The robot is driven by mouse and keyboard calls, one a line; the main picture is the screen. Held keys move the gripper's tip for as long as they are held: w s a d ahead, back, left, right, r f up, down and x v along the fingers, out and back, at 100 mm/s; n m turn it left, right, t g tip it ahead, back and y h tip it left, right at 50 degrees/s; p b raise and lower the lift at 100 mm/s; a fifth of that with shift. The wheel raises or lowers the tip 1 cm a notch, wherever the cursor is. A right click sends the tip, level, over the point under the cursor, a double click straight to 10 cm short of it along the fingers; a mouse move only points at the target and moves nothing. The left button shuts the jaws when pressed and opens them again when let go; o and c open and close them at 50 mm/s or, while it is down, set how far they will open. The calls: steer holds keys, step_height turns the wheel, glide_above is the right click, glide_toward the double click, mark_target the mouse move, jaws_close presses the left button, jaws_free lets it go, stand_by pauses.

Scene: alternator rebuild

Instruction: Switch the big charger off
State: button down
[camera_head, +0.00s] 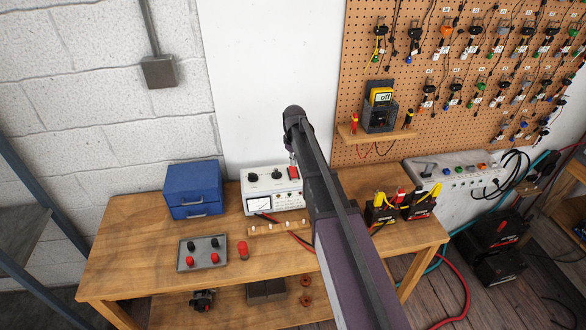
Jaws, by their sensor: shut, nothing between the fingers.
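The big charger appears to be the cream box (262,195) on the wooden bench, with a dial meter at its lower left, black knobs on top and a small red switch (293,172) at its upper right. My arm crosses in front of its right side and hides part of it. My gripper (292,158) points down just above the red switch, shut and mostly hidden by my own wrist. I cannot tell whether it touches the switch, or which way the switch is set.
A blue drawer box (193,189) stands left of the charger. A grey plate with red and black knobs (202,253) and a red cylinder (242,250) lie in front. Batteries with yellow clamps (380,210) stand to the right. A pegboard (440,100) with a multimeter shelf is behind.

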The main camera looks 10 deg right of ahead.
steer(key=shift+r+p, duration=1.05)
steer(key=shift+r, duration=0.2)
steer(key=s+f+m+b, duration=0.3)
steer(key=s+f+b, duration=0.1)
steer(key=s, duration=1)
steer(key=s+f+m+b, duration=0.3)
steer(key=s, duration=1.2)
steer(key=shift+f+b, duration=0.4)
